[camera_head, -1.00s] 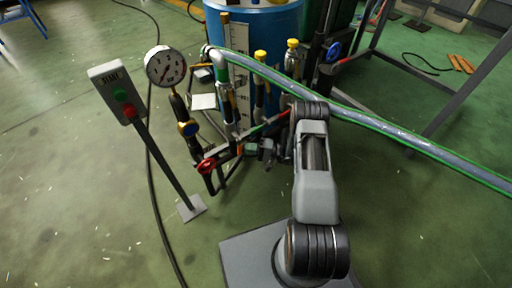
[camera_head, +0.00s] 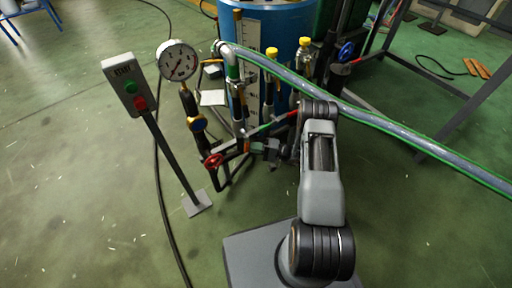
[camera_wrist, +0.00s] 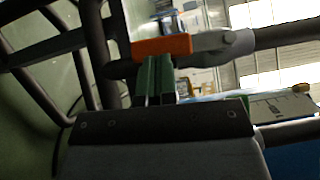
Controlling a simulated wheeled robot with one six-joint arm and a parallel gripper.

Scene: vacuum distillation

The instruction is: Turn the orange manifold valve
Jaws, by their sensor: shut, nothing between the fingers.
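In the wrist view, the orange valve handle (camera_wrist: 162,47) lies crosswise on a grey pipe fitting, just beyond the green fingertips of my gripper (camera_wrist: 156,72). The fingers are close together with nothing between them. Their tips appear at or very near the handle's lower edge; I cannot tell whether they touch. In the head view, my gripper (camera_head: 258,147) reaches left from my arm to the low pipe manifold (camera_head: 232,148). I cannot make out the orange handle there among the pipes and my wrist.
A red handwheel (camera_head: 213,160) is at the manifold's left end. A pressure gauge (camera_head: 178,61) and a button post (camera_head: 132,86) stand to the left. A blue drum (camera_head: 272,32) is behind. A clear green-striped hose (camera_head: 400,130) crosses to the right.

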